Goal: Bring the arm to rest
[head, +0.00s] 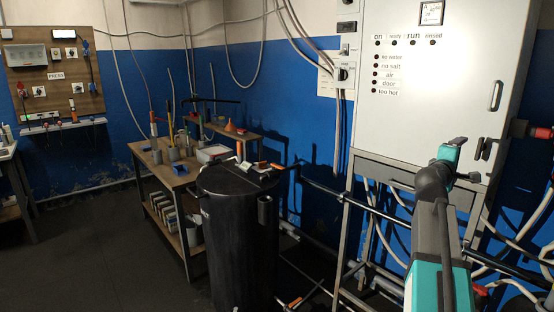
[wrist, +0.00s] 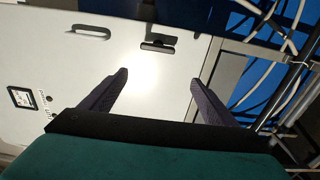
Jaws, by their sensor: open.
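My gripper (wrist: 158,78) shows in the wrist view with its two dark fingers spread wide apart and nothing between them. The pale cabinet door (wrist: 140,60) fills the view beyond the fingers; I cannot tell the exact gap. In the head view my arm reaches up at the right in front of the cabinet (head: 420,115); its fingers cannot be made out clearly there. A dark latch (wrist: 157,45) on the door lies beyond the space between the fingers in the wrist view.
The door has a long handle (head: 496,95). Cables and a metal stand (head: 345,225) are below the cabinet. A black barrel (head: 238,240) stands left of my arm. A workbench (head: 170,178) with several small items is behind it. The floor (head: 100,255) at left is clear.

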